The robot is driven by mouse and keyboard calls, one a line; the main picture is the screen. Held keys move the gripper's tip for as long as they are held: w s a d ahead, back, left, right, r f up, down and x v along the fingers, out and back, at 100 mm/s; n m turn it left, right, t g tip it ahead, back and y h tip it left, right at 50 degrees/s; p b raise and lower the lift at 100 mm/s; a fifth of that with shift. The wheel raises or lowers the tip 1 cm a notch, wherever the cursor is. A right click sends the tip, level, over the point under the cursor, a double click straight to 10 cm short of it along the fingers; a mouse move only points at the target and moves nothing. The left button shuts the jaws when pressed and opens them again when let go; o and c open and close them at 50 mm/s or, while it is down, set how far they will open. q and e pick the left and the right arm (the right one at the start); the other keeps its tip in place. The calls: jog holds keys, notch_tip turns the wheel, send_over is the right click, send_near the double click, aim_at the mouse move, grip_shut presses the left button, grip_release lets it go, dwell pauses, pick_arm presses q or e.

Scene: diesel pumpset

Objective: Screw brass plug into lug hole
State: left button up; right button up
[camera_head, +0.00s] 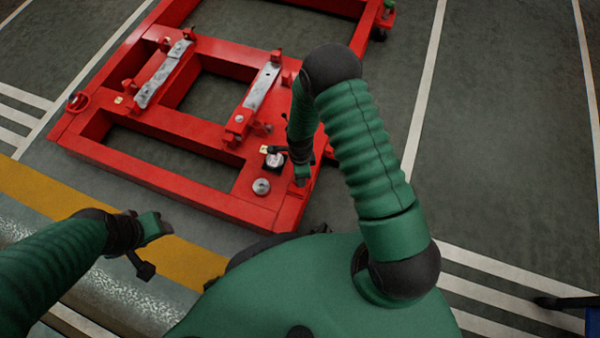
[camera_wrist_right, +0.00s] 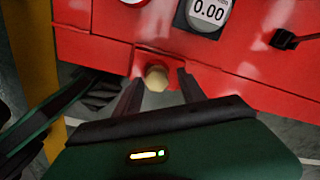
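A brass plug (camera_wrist_right: 156,78) shows in the right wrist view, with its rounded head in front of a small red lug (camera_wrist_right: 150,62) on the side of the red frame. The lug hole is hidden behind it, so I cannot tell how deep the plug sits. My right gripper (camera_wrist_right: 159,85) has one finger on each side of the plug, with a visible gap on both sides. In the head view my right gripper (camera_head: 301,174) is at the frame's near right corner.
The red frame (camera_head: 160,182) has open bays and grey metal bars (camera_head: 263,86) on top. A black-tipped lever (camera_wrist_right: 285,40) stands right. Floor left of the frame is clear.

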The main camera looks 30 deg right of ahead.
jog(key=n+p, duration=0.1)
jog(key=n, duration=0.1)
jog(key=n+p, duration=0.1)
jog(key=n, duration=0.1)
jog(key=n+p, duration=0.1)
jog(key=n, duration=0.1)
jog(key=shift+s+a+r+n, duration=0.1)
jog(key=shift+a+r+n, duration=0.15)
jog(key=shift+n, duration=0.05)
jog(key=n, duration=0.2)
jog(key=n+p, duration=0.1)
jog(key=n, duration=0.1)
jog(key=shift+a+f+n, duration=0.15)
jog(key=shift+n, duration=0.15)
jog(key=shift+f+n, duration=0.15)
jog(key=shift+n, duration=0.25)
